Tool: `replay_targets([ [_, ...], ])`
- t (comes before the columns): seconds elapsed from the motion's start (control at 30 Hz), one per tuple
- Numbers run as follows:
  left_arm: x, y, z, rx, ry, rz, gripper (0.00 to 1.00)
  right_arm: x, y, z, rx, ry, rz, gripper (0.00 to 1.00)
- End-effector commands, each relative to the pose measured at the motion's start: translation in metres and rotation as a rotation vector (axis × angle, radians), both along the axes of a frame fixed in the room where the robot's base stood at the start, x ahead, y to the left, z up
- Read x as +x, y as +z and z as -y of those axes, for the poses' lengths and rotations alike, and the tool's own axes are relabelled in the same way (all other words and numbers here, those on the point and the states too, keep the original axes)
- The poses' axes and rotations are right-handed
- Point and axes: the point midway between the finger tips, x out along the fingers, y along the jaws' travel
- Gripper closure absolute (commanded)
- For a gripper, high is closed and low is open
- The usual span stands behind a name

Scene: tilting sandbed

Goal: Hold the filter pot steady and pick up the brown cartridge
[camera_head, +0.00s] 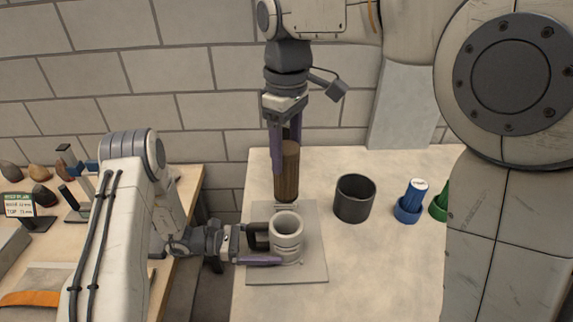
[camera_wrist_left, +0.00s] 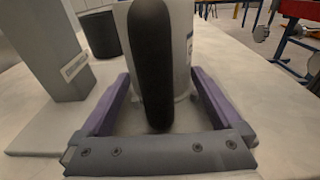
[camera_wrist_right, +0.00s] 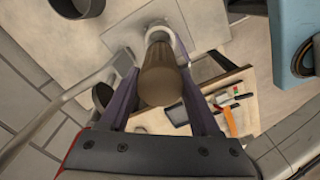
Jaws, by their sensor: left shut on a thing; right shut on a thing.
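The filter pot (camera_head: 287,228) is a pale grey cup with a dark handle (camera_wrist_left: 152,65), standing upright on a thin grey plate (camera_head: 310,272). My left gripper (camera_head: 268,248) is shut on it from the left, one purple finger on its near side and the handle between the fingers. The brown cartridge (camera_head: 288,178) is an upright cylinder just behind and above the pot in the head view. My right gripper (camera_head: 286,150) comes from above and is shut on its upper part. In the right wrist view the cartridge (camera_wrist_right: 160,75) partly covers the pot's rim (camera_wrist_right: 158,27). Whether its lower end is supported is unclear.
A dark open cup (camera_head: 354,198) stands right of the plate. Farther right are a blue holder (camera_head: 408,210) and a green one (camera_head: 439,206). A grey labelled block (camera_wrist_left: 55,50) shows beside the pot in the left wrist view. The front right tabletop is clear.

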Motion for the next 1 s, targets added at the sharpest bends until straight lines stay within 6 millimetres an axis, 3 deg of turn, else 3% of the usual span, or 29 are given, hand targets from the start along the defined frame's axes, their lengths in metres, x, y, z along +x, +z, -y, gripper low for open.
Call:
replay_targets([
  [0.27,0.0,-0.001,0.0,0.002,0.0,0.0,0.32,0.0,0.002,0.0,0.001,0.0,0.001,1.0],
  [0.3,0.0,-0.001,0.0,0.002,0.0,0.0,0.0,0.0,0.002,0.0,0.001,0.0,0.001,1.0],
  [0.57,0.0,0.0,-0.004,0.001,0.001,0.0,0.0,0.0,0.002,0.0,0.001,0.0,0.001,1.0],
  [0.67,0.001,0.001,-0.017,0.001,0.004,0.001,0.0,0.0,0.002,0.0,0.001,0.0,0.001,1.0],
  [1.0,0.001,0.008,-0.087,0.002,0.005,0.002,0.0,0.0,0.002,0.0,0.001,0.0,0.001,1.0],
])
